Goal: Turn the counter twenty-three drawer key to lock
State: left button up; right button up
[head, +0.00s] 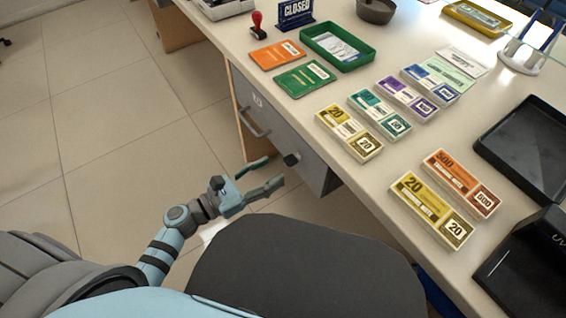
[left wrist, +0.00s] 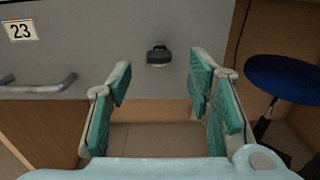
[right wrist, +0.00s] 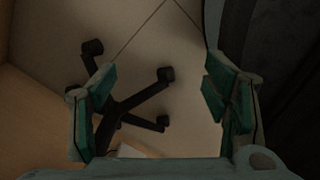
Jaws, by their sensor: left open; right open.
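The grey drawer (head: 279,130) sits under the counter. Its label 23 (left wrist: 20,31) shows in the left wrist view, above the bar handle (left wrist: 38,85). A dark key (left wrist: 159,55) sticks out of the drawer front to the right of the handle; it also shows in the head view (head: 291,159). My left gripper (head: 261,174) is open and empty in front of the drawer, with the key ahead between its fingers (left wrist: 159,80) and apart from them. My right gripper (right wrist: 160,85) is open and empty, seen only in its wrist view, low by a wheeled chair base.
On the counter (head: 330,92) lie several banknote bundles (head: 348,132), a green tray (head: 337,46) and two booklets (head: 277,55). A blue stool (left wrist: 285,75) stands right of the drawer in the left wrist view. A chair base (right wrist: 125,105) is below my right gripper.

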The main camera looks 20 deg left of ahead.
aim_at(286, 163)
pick_arm(q)
jog(key=x, duration=0.4)
jog(key=shift+w+d, duration=0.2)
jog(key=shift+w, duration=0.1)
jog(key=shift+w+d, duration=0.15)
jog(key=c, duration=0.4)
grip_shut()
pick_arm(e)
jog(key=shift+s+a, duration=0.25)
jog(key=shift+a, duration=0.1)
